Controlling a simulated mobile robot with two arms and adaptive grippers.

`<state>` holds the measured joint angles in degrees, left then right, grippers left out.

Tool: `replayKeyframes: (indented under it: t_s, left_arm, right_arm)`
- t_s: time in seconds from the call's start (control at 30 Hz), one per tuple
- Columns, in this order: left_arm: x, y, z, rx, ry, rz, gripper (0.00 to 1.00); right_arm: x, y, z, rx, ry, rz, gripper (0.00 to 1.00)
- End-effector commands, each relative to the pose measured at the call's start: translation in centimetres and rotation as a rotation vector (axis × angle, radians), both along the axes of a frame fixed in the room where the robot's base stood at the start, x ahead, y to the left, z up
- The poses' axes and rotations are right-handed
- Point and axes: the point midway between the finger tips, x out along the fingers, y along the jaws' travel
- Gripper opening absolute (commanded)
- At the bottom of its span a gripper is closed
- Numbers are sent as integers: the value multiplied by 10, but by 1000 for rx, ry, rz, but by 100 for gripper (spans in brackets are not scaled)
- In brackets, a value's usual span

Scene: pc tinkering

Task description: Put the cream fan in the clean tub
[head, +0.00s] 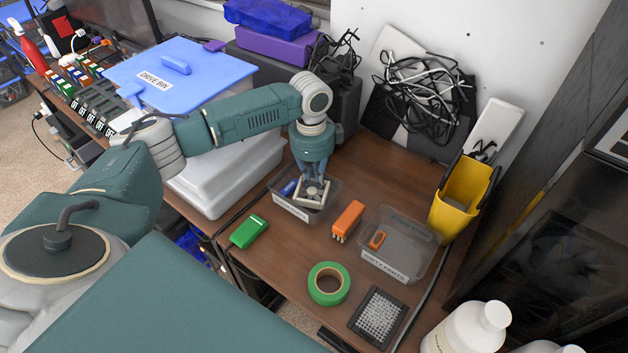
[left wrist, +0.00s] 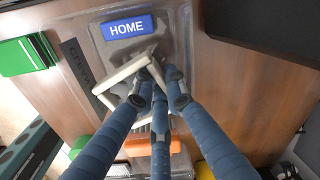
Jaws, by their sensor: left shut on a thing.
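My left gripper (head: 313,177) points down and is shut on the cream fan (head: 316,199), a square frame. The fan is at the clear clean tub (head: 333,204), within its outline in the head view; I cannot tell whether it touches the bottom. The tub's front label is partly readable. In the left wrist view the fan (left wrist: 122,80) sits tilted between the blue fingers (left wrist: 158,88). A blue HOME key (left wrist: 128,27) lies in the tub beside it. My right gripper is not in view.
An orange part (head: 348,220), a green part (head: 249,232), green tape (head: 329,284) and a dark mesh panel (head: 378,317) lie around. A yellow bin (head: 460,198) and the blue-lidded drive bin (head: 181,77) flank the table.

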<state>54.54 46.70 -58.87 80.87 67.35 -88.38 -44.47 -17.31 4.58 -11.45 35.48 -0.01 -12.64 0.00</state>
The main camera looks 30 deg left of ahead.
Motion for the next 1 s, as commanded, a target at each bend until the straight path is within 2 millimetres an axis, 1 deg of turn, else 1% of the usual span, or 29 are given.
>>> replayKeyframes:
  t_s: [0.3, 0.43, 0.47, 0.5, 0.77, 0.87, 0.93, 1.0]
  left_arm:
    - [0, 0, -10, -1, 1, 0, 0]
    - [0, 0, -11, -1, 0, 0, 0]
    - [0, 0, -11, 0, 0, 0, 16]
    - [0, 0, -11, 0, 1, 0, 20]
    - [0, 0, -11, 0, 0, 0, 20]
    - [0, 0, -7, 1, -2, 0, 20]
    - [1, 1, 1, 1, -4, 0, 20]
    - [1, 1, 14, -1, -3, 1, 20]
  right_arm:
    - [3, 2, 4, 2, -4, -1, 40]
    - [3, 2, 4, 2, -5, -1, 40]
    - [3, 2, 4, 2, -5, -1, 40]
    - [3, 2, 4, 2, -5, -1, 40]
    - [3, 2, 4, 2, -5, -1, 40]
    - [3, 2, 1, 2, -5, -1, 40]
    - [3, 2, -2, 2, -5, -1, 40]
    - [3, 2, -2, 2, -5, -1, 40]
